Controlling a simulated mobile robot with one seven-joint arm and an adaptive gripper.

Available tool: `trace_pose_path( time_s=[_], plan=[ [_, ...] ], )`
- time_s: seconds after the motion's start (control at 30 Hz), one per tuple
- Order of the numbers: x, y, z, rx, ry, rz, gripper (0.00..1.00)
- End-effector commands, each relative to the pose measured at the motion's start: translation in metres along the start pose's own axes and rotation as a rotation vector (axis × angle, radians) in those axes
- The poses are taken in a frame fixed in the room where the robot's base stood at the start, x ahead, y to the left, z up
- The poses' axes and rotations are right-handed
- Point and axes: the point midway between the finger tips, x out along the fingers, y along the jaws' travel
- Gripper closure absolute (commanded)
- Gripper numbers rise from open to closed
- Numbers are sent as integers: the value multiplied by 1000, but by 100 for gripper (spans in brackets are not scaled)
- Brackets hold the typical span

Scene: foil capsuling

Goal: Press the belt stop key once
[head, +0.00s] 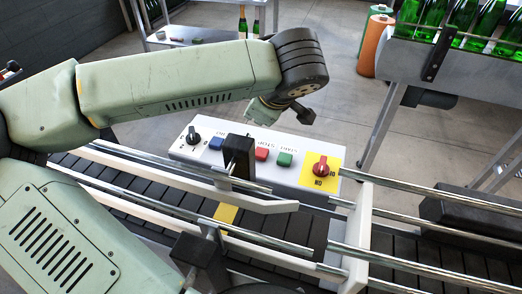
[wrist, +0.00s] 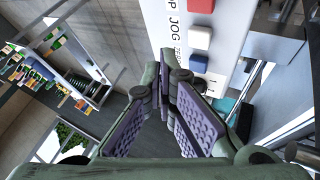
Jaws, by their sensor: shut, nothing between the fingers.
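The control box (head: 228,165) is white, with a row of keys, beyond the conveyor in the head view. Its red key (head: 262,154) sits between the black post and the green key (head: 284,159). In the wrist view the red key (wrist: 201,6) is at the top edge, beside lettering ending in "P"; the rest of the word is cut off. A white key (wrist: 200,37) and a blue key (wrist: 198,62) follow below it. My gripper (wrist: 166,72) is shut and empty, with its tips left of the keys in the picture. In the head view its fingers are hard to make out under my wrist.
A black post (head: 238,157) on the conveyor rail hides part of the key row. A black knob (head: 193,136) and a red knob on yellow (head: 320,166) flank the keys. Metal rails (head: 430,200) run in front. Green bottles (head: 435,14) stand at upper right.

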Motion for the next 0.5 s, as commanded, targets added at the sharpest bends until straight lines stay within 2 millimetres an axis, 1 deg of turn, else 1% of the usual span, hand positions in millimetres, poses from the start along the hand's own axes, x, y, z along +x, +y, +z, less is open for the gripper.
trace_pose_path(
  time_s=[0.37, 0.5],
  plan=[
    [47, -26, 26, 1, -1, 0, 100],
    [56, -30, 30, 0, 0, 0, 100]
  ],
)
